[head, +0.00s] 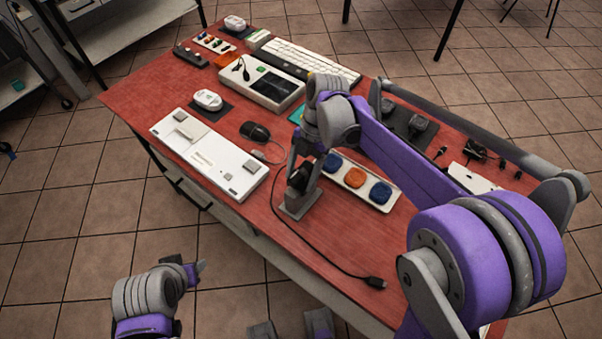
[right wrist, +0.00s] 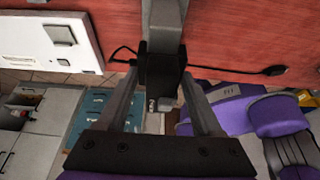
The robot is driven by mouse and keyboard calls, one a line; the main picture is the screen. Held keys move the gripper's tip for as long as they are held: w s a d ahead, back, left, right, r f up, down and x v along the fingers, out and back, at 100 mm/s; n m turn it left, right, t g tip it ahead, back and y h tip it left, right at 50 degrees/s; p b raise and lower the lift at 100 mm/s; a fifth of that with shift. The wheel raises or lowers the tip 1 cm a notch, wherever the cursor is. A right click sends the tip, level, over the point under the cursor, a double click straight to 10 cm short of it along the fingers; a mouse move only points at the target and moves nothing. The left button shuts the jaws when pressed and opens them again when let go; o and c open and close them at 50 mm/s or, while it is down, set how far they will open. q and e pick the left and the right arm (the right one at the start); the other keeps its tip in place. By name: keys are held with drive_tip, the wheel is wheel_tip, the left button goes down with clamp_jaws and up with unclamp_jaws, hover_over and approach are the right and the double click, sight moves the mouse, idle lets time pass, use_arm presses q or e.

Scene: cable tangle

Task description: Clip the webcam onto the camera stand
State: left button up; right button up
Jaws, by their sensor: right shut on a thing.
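The webcam (head: 300,178) is a small dark body low under my right gripper (head: 300,165). In the right wrist view it is a black block (right wrist: 160,72) between the two fingertips, and the right gripper (right wrist: 162,88) is shut on it. The grey camera stand (head: 298,208) is on the table's near edge, its flat base right below the webcam. The webcam is at the stand, but I cannot tell whether it is clipped on. Its black cable runs right to a plug (head: 375,282), also in the wrist view (right wrist: 273,70). My left gripper (head: 194,272) is low at left, off the table.
A white board (head: 210,155) lies left of the stand. A white tray with coloured pads (head: 357,182) lies close on its right. A black mouse (head: 255,131), a grey device (head: 262,88) and a keyboard (head: 312,60) lie farther back. The red tabletop near the plug is mostly clear.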

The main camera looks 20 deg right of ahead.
drive_tip(key=shift+f, duration=0.3)
idle(0.4)
drive_tip(key=o, duration=1.6)
drive_tip(key=shift+c, duration=0.2)
drive_tip(key=v, duration=1)
drive_tip(key=shift+r, duration=0.4)
